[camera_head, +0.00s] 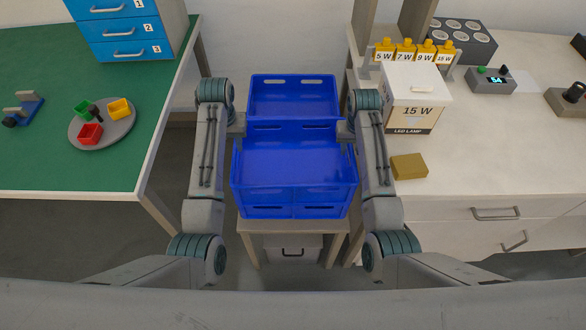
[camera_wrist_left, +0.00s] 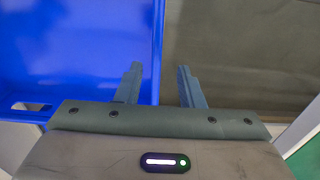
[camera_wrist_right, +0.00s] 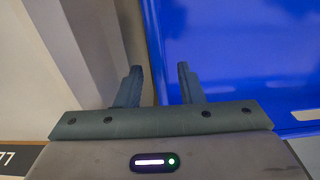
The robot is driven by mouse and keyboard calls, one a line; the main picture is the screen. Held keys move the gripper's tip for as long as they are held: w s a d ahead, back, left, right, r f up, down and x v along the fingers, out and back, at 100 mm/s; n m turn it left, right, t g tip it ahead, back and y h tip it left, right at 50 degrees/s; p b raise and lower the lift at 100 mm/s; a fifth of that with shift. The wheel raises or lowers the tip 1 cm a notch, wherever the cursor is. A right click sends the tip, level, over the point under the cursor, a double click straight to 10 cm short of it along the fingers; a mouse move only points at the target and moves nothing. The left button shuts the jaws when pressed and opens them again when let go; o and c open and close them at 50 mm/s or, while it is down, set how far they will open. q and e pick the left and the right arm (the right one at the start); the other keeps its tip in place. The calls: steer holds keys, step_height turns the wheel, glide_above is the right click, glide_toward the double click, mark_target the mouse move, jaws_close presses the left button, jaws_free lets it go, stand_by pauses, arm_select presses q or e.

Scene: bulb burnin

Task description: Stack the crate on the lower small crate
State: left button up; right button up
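A blue crate (camera_head: 293,168) stands in the middle of the head view on a small light stand, with what looks like a lower blue front with slots (camera_head: 293,205) beneath it. Another blue crate (camera_head: 292,97) is right behind it; where the crates overlap is hard to tell. My left gripper (camera_head: 238,125) is at the crates' left side; in its wrist view the fingers (camera_wrist_left: 158,85) are apart, on either side of a blue side wall. My right gripper (camera_head: 346,130) is at the right side; its fingers (camera_wrist_right: 159,85) are also apart, straddling a blue wall edge. Contact is not visible.
A green table (camera_head: 60,165) is on the left with a round tray (camera_head: 84,137) of small bins. A white counter (camera_head: 480,165) on the right carries an LED lamp box (camera_head: 412,105) and a tan block (camera_head: 408,167). Both tables flank the crates closely.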

steer(key=shift+s+a+f, duration=0.25)
steer(key=shift+s+f, duration=0.35)
steer(key=shift+f, duration=0.2)
steer(key=r, duration=0.6)
steer(key=w+r, duration=0.1)
steer(key=r, duration=0.2)
steer(key=shift+d+r, duration=0.2)
steer(key=shift+s+r, duration=0.1)
steer(key=shift+s, duration=0.05)
